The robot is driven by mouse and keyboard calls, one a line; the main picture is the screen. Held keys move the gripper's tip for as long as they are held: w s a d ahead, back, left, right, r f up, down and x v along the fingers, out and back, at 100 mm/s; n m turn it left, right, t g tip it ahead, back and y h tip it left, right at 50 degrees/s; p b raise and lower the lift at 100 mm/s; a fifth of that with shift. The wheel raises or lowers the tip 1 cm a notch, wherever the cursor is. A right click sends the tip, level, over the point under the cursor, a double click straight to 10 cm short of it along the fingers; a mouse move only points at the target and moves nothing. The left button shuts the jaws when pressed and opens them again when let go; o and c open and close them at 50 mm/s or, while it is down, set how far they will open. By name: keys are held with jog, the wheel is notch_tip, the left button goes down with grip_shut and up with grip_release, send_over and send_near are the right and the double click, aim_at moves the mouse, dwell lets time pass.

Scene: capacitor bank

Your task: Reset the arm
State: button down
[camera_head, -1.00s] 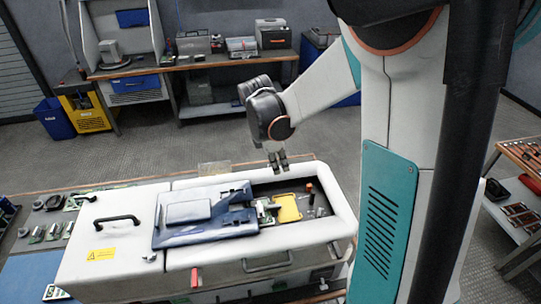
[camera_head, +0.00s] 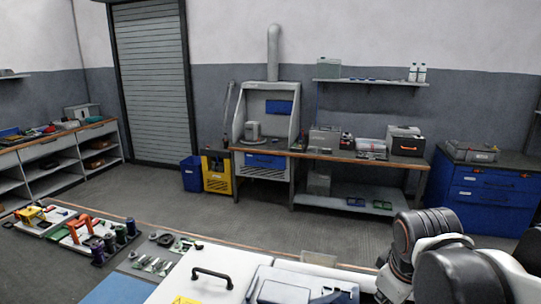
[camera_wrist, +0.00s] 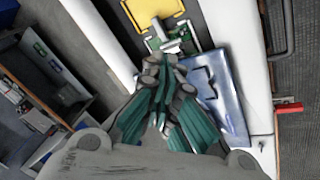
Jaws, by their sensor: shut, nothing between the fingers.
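My gripper (camera_wrist: 162,68) shows in the wrist view with its teal-sided fingers drawn together and nothing between them. Beyond its tips are a green circuit board (camera_wrist: 197,33) with a silver part and a yellow piece (camera_wrist: 155,10) in the open bay of the white cabinet. A blue cover (camera_wrist: 226,100) lies to the right of the fingers. In the head view, my arm (camera_head: 425,255) is in the lower right corner, bent, and the gripper itself is out of frame. The white cabinet (camera_head: 200,290) with its black handle (camera_head: 212,275) shows only partly at the bottom edge.
A long workbench (camera_head: 350,158) with boxes stands at the back. A blue drawer unit (camera_head: 490,195) is at right. Tools lie left of the white cabinet. The middle floor is clear.

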jog(key=s+a+f+m+t+b, duration=0.1)
jog(key=s+m, duration=0.1)
jog(key=s+a+f+m+t+b, duration=0.1)
jog(key=s+m+b, duration=0.1)
jog(key=s+a+f+m+t+y+b, duration=0.1)
jog(key=s+a+m, duration=0.1)
jog(key=shift+s+a+f, duration=0.1)
jog(key=shift+s+f, duration=0.15)
jog(key=shift+s, duration=0.05)
jog(key=shift+r, duration=0.1)
dwell(0.8)
